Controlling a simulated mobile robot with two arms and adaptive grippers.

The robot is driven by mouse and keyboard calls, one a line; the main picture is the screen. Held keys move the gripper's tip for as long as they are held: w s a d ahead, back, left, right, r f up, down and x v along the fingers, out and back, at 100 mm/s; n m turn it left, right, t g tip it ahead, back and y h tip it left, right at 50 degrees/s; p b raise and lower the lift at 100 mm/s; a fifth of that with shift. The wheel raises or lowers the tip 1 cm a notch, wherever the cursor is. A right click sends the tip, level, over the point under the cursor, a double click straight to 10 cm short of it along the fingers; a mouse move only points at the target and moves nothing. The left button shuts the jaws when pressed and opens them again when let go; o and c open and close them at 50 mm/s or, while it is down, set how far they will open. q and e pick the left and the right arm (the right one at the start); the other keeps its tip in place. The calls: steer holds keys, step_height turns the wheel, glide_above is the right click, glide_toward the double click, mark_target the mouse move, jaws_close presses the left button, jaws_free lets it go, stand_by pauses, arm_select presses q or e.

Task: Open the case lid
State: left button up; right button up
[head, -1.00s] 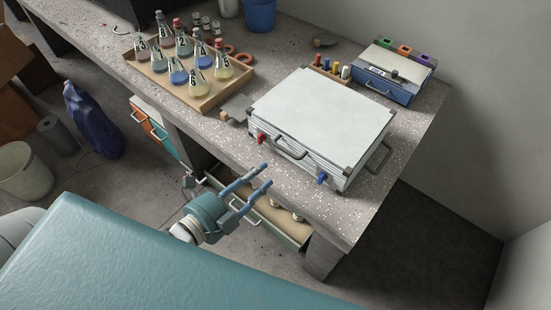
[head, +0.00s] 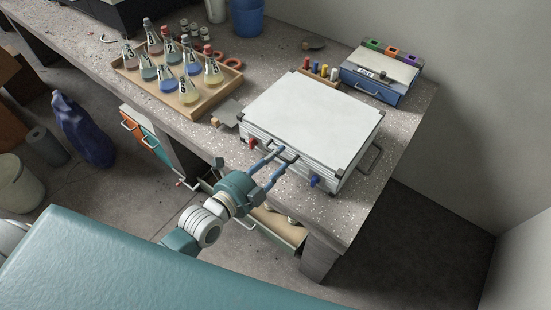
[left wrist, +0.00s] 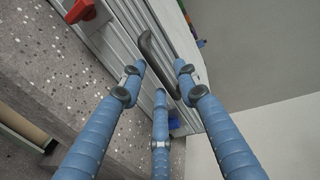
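The case (head: 312,115) is silver with a pale lid and dark corners, and lies flat on the bench with its lid shut. A red latch (head: 253,142) and a blue latch (head: 314,181) sit on its front face; the left wrist view also shows the red latch (left wrist: 80,11) and part of the blue latch (left wrist: 173,122). The dark handle (left wrist: 157,65) is between them. My left gripper (head: 284,158) is open at the case front, its fingers spread around the handle; I cannot tell if they touch it. My right gripper is out of view.
A wooden tray (head: 196,105) of several flasks stands at the left. A blue box (head: 376,84) and a rack of coloured pegs (head: 320,76) stand behind the case. An open drawer (head: 285,232) juts out below the bench edge.

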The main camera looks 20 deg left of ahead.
arm_select(q)
jaws_close()
